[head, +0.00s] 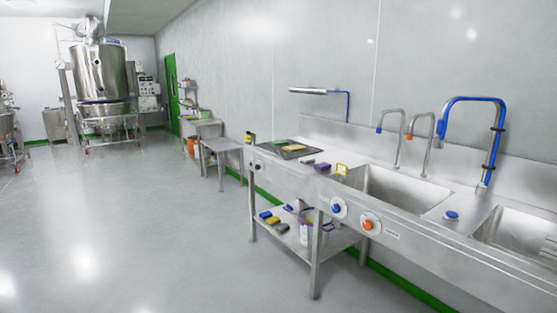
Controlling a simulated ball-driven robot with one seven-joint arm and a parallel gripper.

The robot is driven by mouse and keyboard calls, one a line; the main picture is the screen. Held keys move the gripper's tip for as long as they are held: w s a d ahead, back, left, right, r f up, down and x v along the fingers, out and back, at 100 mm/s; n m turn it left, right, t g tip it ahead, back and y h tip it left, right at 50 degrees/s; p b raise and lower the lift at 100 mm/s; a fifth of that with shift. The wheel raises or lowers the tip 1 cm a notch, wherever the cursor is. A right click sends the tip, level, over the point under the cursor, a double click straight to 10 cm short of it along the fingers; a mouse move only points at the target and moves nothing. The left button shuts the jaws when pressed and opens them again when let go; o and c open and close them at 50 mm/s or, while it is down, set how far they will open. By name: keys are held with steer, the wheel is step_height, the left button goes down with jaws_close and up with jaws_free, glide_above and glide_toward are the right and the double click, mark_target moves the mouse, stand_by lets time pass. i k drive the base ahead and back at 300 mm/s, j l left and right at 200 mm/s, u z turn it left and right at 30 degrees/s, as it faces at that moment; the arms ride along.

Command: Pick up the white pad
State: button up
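No pad that I can clearly tell as white shows in the head view. A small dark item with a paler top (308,161) lies on the steel sink counter (270,162), too small to tell what it is. Right of it is a purple block (322,167). A yellow and green pad (292,145) lies on a dark tray (300,153) at the counter's far left end. Several blue, yellow and dark pads (274,219) lie on the lower shelf (335,240). My gripper is not in view.
Two sink basins (405,188) are set in the counter, with taps (391,126) behind and a blue hose (470,99). A bucket (306,232) stands on the lower shelf. Small steel tables (222,146) stand beyond. The grey floor (130,220) left of the counter is clear.

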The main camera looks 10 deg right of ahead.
mark_target(308, 159)
steer(key=i+u, duration=0.2)
steer(key=i, duration=2.9)
steer(key=i+z, duration=0.25)
steer(key=i, duration=0.3)
steer(key=i+j+z, duration=0.2)
steer(key=i, duration=0.3)
